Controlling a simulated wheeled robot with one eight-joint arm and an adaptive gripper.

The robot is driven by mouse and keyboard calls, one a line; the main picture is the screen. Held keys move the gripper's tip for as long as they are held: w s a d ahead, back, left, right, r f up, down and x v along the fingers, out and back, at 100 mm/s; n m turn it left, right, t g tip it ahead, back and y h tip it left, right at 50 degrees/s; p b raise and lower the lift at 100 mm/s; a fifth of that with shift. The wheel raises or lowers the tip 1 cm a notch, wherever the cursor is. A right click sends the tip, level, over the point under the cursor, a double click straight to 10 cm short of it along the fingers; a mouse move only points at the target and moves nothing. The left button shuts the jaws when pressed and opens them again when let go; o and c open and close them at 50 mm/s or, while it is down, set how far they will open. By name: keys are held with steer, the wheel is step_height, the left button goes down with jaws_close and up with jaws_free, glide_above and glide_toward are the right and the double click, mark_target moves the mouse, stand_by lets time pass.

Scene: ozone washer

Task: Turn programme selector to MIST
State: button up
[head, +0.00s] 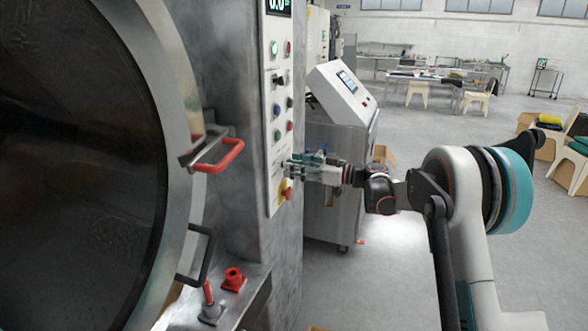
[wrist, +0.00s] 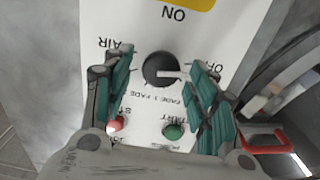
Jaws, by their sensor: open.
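The programme selector is a round black knob (wrist: 160,69) with a white pointer line, on a white panel (wrist: 215,25). In the wrist view, its pointer aims right, toward a partly hidden label starting "OF". The lettering is upside down there; "AIR" is at upper left and "FADE" lettering below. I cannot make out MIST. My gripper (wrist: 158,78) is open, with one teal finger on each side of the knob; contact cannot be told. In the head view, my gripper (head: 288,168) is at the lower part of the panel (head: 273,185) and hides the knob.
A red button (wrist: 116,123) and a green button (wrist: 173,131) are close to the fingers in the wrist view. A yellow-based red knob (head: 286,191) is just below my gripper. A door with a red handle (head: 220,158) stands left; a white-topped machine (head: 342,92) stands behind.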

steer(key=shift+w+a, duration=0.15)
steer(key=shift+a, duration=0.25)
steer(key=shift+c, duration=0.3)
steer(key=c, duration=1)
steer(key=shift+m, duration=0.3)
steer(key=shift+w+d+m+p, duration=0.1)
steer(key=shift+m+p, duration=0.35)
steer(key=shift+m, duration=3.15)
steer(key=o, duration=1.1)
steer(key=shift+c, duration=0.2)
